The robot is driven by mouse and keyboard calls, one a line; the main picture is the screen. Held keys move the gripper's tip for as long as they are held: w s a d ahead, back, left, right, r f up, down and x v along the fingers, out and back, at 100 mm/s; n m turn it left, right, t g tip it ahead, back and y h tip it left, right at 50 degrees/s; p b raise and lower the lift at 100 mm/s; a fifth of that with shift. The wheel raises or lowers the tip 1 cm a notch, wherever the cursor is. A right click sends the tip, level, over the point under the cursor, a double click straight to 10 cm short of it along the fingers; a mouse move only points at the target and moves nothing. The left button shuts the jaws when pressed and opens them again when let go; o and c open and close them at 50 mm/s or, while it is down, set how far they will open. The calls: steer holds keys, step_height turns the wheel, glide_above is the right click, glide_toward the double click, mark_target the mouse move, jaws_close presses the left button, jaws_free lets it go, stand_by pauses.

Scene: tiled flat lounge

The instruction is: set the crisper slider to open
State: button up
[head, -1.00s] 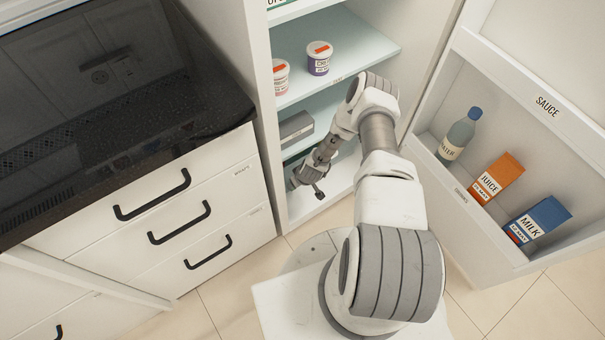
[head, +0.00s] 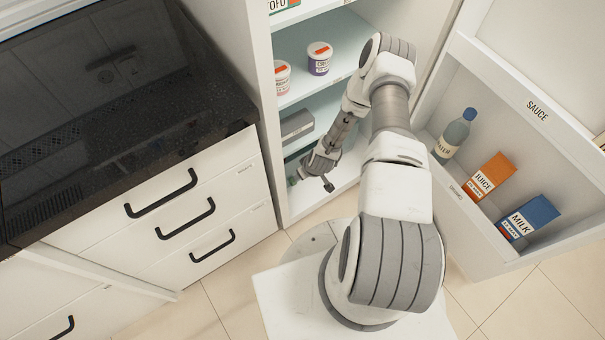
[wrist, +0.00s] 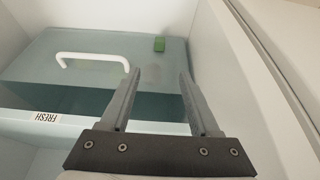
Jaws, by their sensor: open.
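In the wrist view a pale blue-green crisper panel (wrist: 100,78) carries a white bar handle (wrist: 62,60). A small green block (wrist: 159,45), which looks like the slider, sits at its far right part; I cannot read its setting. My gripper (wrist: 159,74) is open and empty. Its two fingers point toward the panel, with the green block beyond the gap between the tips, apart from them. In the head view my gripper (head: 298,176) is low in the open fridge; its fingertips and the slider are hard to make out there.
A shelf edge labelled FRESH (wrist: 47,117) lies left of my fingers, and a pale wall (wrist: 245,85) is close on the right. Tubs (head: 319,58) stand on a shelf above. The open fridge door (head: 500,130) holds a bottle and cartons; drawers (head: 190,215) are at left.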

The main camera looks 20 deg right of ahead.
steer(key=f+b, duration=0.1)
steer(key=b, duration=0.2)
steer(key=shift+s, duration=0.1)
steer(key=shift+r, duration=0.15)
steer(key=b, duration=0.8)
glide_toward(293, 182)
steer(key=x, duration=0.9)
steer(key=shift+d, duration=0.2)
jaws_close()
stand_by(0.4)
